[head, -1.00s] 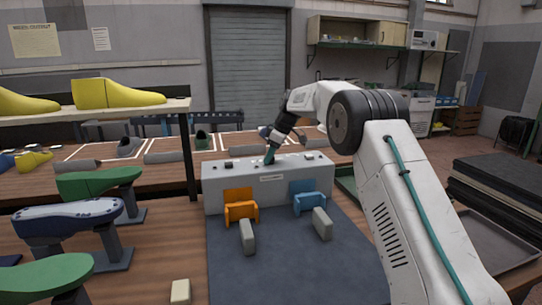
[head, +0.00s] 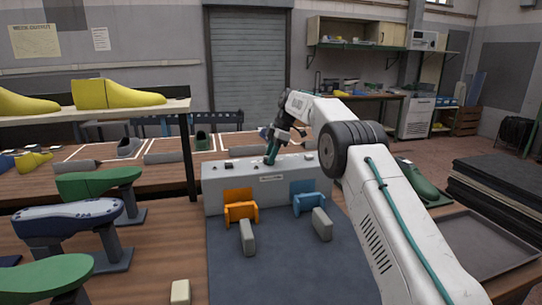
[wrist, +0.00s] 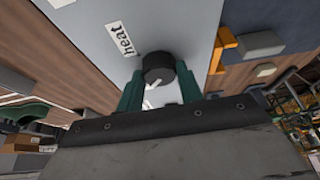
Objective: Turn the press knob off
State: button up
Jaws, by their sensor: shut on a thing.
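A grey press box (head: 228,190) stands on the bench with controls along its top. In the wrist view, a round dark knob (wrist: 158,67) with a white pointer mark sits on the box top (wrist: 185,25), beside a label reading "heat" (wrist: 121,39). The green fingers of my gripper (wrist: 160,82) are on both sides of this knob and shut on it. The pointer slants toward the lower left of the wrist view. In the head view, my gripper (head: 271,155) reaches down to the box top, and its fingers hide the knob.
An orange bracket (head: 240,205) and a blue bracket (head: 306,197) are at the box front, above a dark mat (head: 290,265). Shoe lasts on stands (head: 75,220) fill the left. A shelf with yellow lasts (head: 120,92) is higher up. A tray (head: 485,245) lies right.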

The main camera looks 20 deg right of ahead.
jog(key=shift+d, duration=0.1)
jog(key=o, duration=1)
jog(key=shift+r, duration=0.1)
jog(key=shift+d+r, duration=0.15)
jog(key=shift+r, duration=0.1)
jog(key=d, duration=1.1)
jog(key=shift+w+r, duration=0.15)
jog(key=shift+w, duration=0.05)
jog(key=shift+s+d, duration=0.1)
jog(key=shift+d, duration=0.45)
